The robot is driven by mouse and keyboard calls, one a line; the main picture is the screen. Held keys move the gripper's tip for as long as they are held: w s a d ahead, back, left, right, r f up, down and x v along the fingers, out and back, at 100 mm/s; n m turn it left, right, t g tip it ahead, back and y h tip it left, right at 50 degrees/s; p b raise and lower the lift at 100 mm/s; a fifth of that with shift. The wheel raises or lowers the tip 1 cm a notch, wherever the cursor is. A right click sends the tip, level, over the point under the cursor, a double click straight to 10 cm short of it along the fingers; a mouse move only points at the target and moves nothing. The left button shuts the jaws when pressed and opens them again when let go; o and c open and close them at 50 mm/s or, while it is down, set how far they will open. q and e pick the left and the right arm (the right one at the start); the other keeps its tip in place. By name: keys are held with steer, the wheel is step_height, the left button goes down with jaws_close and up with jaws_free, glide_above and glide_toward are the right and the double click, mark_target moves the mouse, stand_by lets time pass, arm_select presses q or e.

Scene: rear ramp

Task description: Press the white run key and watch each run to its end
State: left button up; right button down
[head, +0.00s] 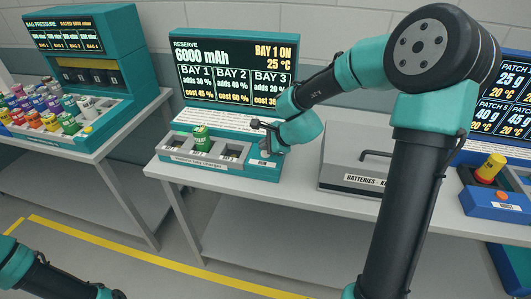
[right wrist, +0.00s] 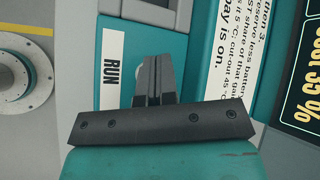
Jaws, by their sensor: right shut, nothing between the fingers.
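The teal charger (head: 215,160) stands on the middle table with a row of bays at its front. A green battery (head: 201,138) is in the left bay; the other bays look empty. Its screen (head: 232,68) reads 6000 mAh, BAY 1 ON, 25 °C. My right gripper (head: 264,148) is over the charger's right end, shut and empty. In the right wrist view its fingers (right wrist: 152,80) are together beside the white RUN label (right wrist: 113,60). The key itself is hidden behind them, and I cannot tell whether they touch it. My left gripper is out of view.
A grey batteries case (head: 350,178) with a handle stands right of the charger. A blue box with a yellow-topped knob (head: 490,168) is at far right. A left table holds a rack of many coloured pieces (head: 50,115). Yellow lines mark the floor.

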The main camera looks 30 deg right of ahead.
mark_target(265, 153)
steer(key=shift+r, duration=0.2)
steer(key=shift+r, duration=2.45)
